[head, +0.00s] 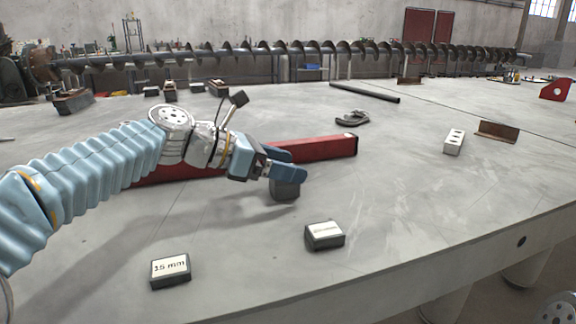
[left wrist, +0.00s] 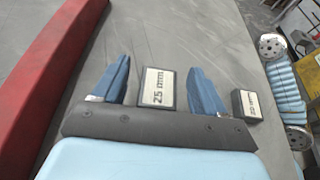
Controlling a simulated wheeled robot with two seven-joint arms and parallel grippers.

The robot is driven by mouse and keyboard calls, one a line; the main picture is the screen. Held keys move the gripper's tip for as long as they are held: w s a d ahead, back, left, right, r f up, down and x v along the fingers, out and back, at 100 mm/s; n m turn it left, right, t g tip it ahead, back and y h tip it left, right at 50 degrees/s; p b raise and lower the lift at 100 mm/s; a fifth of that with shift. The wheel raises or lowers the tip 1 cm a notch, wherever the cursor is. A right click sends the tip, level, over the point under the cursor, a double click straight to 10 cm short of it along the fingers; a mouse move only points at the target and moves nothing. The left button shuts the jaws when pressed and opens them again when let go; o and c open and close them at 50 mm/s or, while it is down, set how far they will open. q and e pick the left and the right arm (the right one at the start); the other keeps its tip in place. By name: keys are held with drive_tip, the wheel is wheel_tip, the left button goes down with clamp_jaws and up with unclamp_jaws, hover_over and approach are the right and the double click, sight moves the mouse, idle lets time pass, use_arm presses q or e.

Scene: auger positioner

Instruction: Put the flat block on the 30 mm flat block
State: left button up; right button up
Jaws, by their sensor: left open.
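My left gripper (head: 281,172) is open over a dark flat block (head: 286,189) on the table. In the left wrist view my left gripper (left wrist: 158,85) has one finger on each side of this block, whose white label reads 25 mm (left wrist: 158,88); small gaps show beside it. A second dark flat block (head: 324,235) lies nearer the front edge, its label hard to read; it also seems to show in the left wrist view (left wrist: 247,105), its label ending in 0 mm. A third block (head: 170,270), seemingly labelled 15 or 35 mm, lies front left. My right gripper is not seen.
A long red beam (head: 315,148) lies behind my left gripper. A dark clamp-like part (head: 351,117), a dark rod (head: 364,92), a pale block with holes (head: 454,142) and a rusty angle piece (head: 497,132) lie farther back. The table right of the blocks is clear.

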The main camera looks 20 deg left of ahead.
use_arm(q)
drive_tip(key=p+v, duration=0.1)
drive_tip(key=v, duration=1)
